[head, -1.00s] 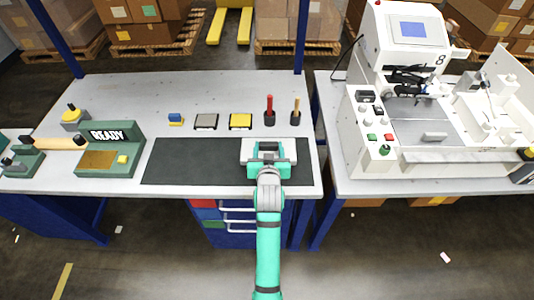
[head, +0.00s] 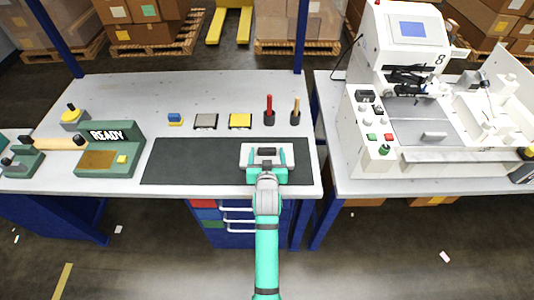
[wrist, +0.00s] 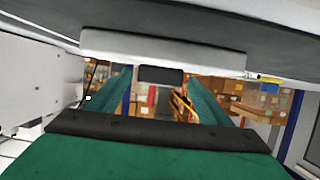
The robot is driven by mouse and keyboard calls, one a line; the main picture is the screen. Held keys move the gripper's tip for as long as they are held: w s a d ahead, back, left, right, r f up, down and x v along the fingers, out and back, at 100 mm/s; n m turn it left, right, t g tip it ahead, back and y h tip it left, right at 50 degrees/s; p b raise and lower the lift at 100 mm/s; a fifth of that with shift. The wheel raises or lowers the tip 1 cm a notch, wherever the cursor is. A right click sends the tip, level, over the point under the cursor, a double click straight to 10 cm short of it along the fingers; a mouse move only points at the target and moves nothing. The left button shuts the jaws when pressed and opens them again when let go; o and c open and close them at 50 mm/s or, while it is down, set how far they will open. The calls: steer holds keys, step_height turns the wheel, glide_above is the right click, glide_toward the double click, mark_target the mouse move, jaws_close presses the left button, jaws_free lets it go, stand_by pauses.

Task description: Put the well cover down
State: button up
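The well cover (head: 257,146), a pale plate with a dark handle (head: 267,151), lies at the right end of the black mat (head: 195,162). My teal gripper (head: 266,158) is at the cover's near side. Its two fingers are apart, one on each side of the handle. In the wrist view the cover's white edge (wrist: 160,48) and dark handle (wrist: 160,74) show beyond the spread fingers, with a gap on both sides of the handle. The cover appears flat on the mat; its underside is hidden.
A black-and-red tool (head: 269,112) and a tan-handled tool (head: 295,112) stand behind the mat, beside a yellow-topped block (head: 240,121) and a grey one (head: 206,121). The green READY box (head: 110,150) is left. The white plotter machine (head: 405,60) stands right. The mat's left part is clear.

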steer(key=shift+r, duration=0.2)
steer(key=v, duration=1.1)
steer(key=s+f, duration=0.3)
steer(key=s, duration=0.7)
steer(key=s+f, duration=0.3)
steer(key=s, duration=0.7)
steer(key=s+r+t, duration=0.1)
steer(key=s+r, duration=0.3)
steer(key=s, duration=1.3)
steer(key=shift+s+r, duration=0.2)
steer(key=shift+s, duration=0.15)
